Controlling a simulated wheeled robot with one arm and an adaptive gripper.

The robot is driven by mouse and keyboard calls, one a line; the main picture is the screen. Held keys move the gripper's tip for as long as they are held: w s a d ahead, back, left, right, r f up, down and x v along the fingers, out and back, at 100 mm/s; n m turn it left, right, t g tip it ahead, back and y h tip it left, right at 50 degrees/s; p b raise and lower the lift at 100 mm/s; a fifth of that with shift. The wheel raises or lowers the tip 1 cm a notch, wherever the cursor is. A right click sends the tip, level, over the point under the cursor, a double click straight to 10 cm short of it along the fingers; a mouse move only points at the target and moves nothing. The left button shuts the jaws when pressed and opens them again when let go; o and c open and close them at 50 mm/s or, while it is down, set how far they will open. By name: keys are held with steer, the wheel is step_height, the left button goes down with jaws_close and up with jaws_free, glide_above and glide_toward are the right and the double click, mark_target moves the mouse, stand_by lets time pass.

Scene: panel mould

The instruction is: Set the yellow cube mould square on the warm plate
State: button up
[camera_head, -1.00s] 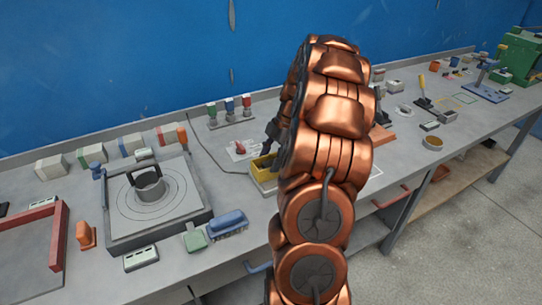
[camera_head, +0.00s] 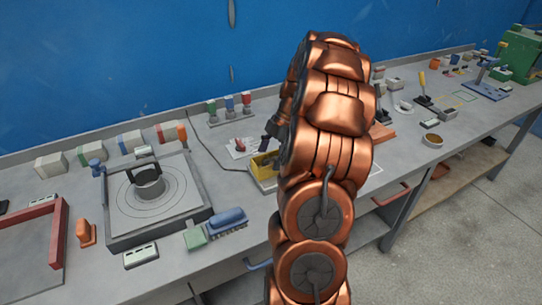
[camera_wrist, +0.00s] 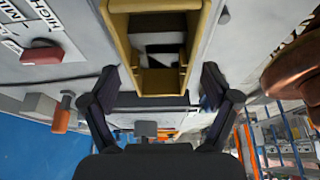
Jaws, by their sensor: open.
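The yellow cube mould (camera_head: 262,166) is an open-topped box on a pale plate (camera_head: 264,186) at mid-bench, partly hidden behind my arm in the head view. In the wrist view the mould (camera_wrist: 115,50) is at top centre, with its hollow inside visible. My gripper (camera_wrist: 158,76) is open, with its dark fingertips spread to either side of the mould's lower end in the wrist view. I see no clear contact. In the head view a dark finger shows just above the mould; the other is hidden. Whether the mould is square on the plate cannot be told.
A card with a red item (camera_head: 240,147) lies behind the mould. A round-ringed machine (camera_head: 150,208), a blue brush (camera_head: 228,219) and a green block (camera_head: 195,238) are to the left. An orange block (camera_head: 382,133) is right of my arm.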

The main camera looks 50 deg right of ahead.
steer(key=shift+d+r+b, duration=0.15)
steer(key=shift+r+b, duration=0.15)
steer(key=b+v, duration=0.3)
steer(key=v, duration=0.8)
steer(key=shift+r, duration=0.15)
steer(key=shift+s, duration=0.15)
